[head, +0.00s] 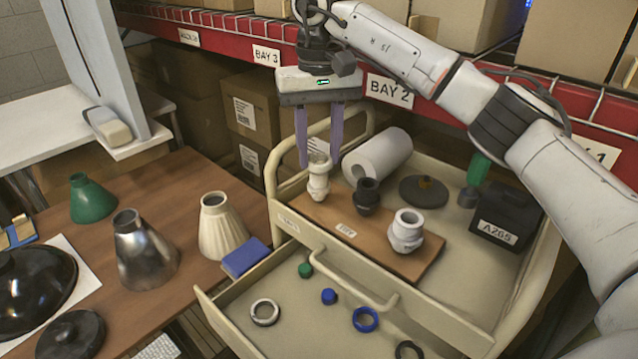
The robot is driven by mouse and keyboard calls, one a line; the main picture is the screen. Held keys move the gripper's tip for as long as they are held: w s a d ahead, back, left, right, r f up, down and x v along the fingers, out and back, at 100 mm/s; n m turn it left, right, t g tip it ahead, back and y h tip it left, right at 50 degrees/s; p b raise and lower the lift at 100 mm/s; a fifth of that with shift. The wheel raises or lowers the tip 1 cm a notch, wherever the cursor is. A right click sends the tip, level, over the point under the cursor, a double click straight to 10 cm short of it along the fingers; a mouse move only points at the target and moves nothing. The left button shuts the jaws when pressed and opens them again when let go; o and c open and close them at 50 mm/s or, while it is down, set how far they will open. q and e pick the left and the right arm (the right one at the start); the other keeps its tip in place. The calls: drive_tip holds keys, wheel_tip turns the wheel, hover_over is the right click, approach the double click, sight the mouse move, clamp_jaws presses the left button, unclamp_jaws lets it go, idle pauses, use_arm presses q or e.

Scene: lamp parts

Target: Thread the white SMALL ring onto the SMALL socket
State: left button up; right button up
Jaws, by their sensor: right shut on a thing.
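My right gripper (319,164) points down over the wooden board, its two purple fingers on either side of the top of the slim cream-white socket (318,187). It is shut on a small whitish ring (318,158) at the socket's top. The ring and the socket top are close in colour, so I cannot tell whether the ring is around the socket or just above it. The socket stands upright at the board's left end. My left gripper is not in view.
The board (385,255) also bears a black socket (367,197) and a wider white socket (406,231). A paper roll (378,157) lies close behind. Lampshades stand on the left table.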

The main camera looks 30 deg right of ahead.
sight(319, 186)
drive_tip(key=shift+f, duration=0.15)
drive_tip(key=shift+f+b, duration=0.5)
drive_tip(key=shift+f, duration=0.7)
drive_tip(key=shift+f, duration=0.6)
idle(0.9)
drive_tip(key=o, duration=0.5)
drive_tip(key=c, duration=0.6)
drive_tip(key=shift+c, duration=0.2)
drive_tip(key=shift+s+f+p, duration=0.1)
drive_tip(key=shift+f+p, duration=0.2)
drive_tip(key=shift+p, duration=0.05)
drive_tip(key=m, duration=0.7)
drive_tip(key=shift+a+f, duration=0.1)
